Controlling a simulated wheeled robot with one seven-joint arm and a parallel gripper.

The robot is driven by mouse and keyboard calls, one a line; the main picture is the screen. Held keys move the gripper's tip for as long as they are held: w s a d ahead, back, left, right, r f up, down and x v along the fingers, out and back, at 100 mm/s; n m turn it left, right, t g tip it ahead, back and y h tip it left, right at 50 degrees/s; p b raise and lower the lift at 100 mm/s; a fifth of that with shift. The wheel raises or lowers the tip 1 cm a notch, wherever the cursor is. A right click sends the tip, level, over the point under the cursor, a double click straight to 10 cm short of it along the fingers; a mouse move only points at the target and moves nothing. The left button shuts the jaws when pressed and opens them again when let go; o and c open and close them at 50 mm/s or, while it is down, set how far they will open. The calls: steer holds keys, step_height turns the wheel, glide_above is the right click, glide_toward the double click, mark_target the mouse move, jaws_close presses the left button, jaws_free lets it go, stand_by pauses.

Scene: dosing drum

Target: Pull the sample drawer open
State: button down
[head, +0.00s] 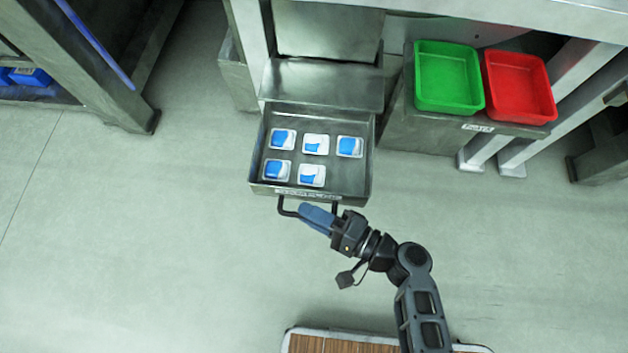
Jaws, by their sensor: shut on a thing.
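The sample drawer (262,150) is a grey metal drawer that stands pulled out from the steel cabinet (322,84), with its inside in view from above. Several small white and blue sample packs (315,144) lie in it in two rows. A label strip runs along its front edge. A dark bar handle (287,208) sticks out from the drawer front. My gripper (317,216), with blue fingers, is shut on the handle. The fingers hide the middle of the bar.
A green bin (448,78) and a red bin (520,88) stand on a grey stand (420,130) to the right of the drawer. Metal framework with blue items (30,77) is at the far left. The floor in front and to the left is clear.

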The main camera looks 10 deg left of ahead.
steer(key=shift+s+f, duration=0.1)
steer(key=shift+s, duration=0.25)
steer(key=c, duration=1.2)
jaws_free()
steer(key=shift+o, duration=0.2)
steer(key=shift+d, duration=0.1)
steer(key=p+v, duration=0.1)
steer(key=v, duration=0.6)
steer(key=shift+d, duration=0.25)
steer(key=shift+s, duration=0.15)
